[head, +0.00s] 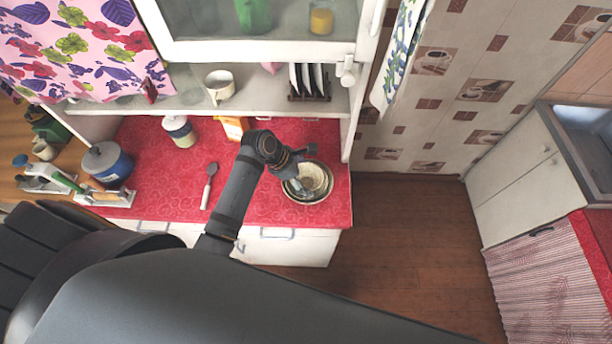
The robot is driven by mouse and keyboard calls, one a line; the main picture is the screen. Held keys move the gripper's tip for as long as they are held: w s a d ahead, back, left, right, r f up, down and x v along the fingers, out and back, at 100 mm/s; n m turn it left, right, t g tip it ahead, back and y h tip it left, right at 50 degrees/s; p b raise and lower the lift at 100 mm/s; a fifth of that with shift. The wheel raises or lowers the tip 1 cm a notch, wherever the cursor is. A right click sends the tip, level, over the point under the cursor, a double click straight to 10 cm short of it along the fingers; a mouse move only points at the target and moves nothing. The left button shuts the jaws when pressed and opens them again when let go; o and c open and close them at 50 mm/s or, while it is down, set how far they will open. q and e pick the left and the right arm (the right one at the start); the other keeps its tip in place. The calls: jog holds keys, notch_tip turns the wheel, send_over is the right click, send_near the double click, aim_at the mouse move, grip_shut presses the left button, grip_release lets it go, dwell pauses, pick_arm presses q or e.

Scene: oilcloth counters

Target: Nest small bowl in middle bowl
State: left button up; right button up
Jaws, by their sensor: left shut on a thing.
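At the right end of the red counter, a larger pale bowl with a dark rim (325,194) stands with a smaller cream bowl (317,175) showing inside its outline. From above I cannot tell whether the small bowl rests on the inside or is held just over it, nor whether a third bowl lies between. My left gripper (300,186) reaches in from the left, over the left side of the bowls. It is shut on the small bowl's near-left wall, and its fingers hide part of that rim. My right gripper is out of view.
A shelf with a mug (220,87) and a plate rack (309,83) overhangs the back. The counter's right edge is close to the bowls.

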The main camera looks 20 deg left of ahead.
pick_arm(q)
jog(key=shift+f, duration=0.1)
jog(key=o, duration=1)
jog(key=shift+c, duration=0.2)
jog(key=v, duration=1.2)
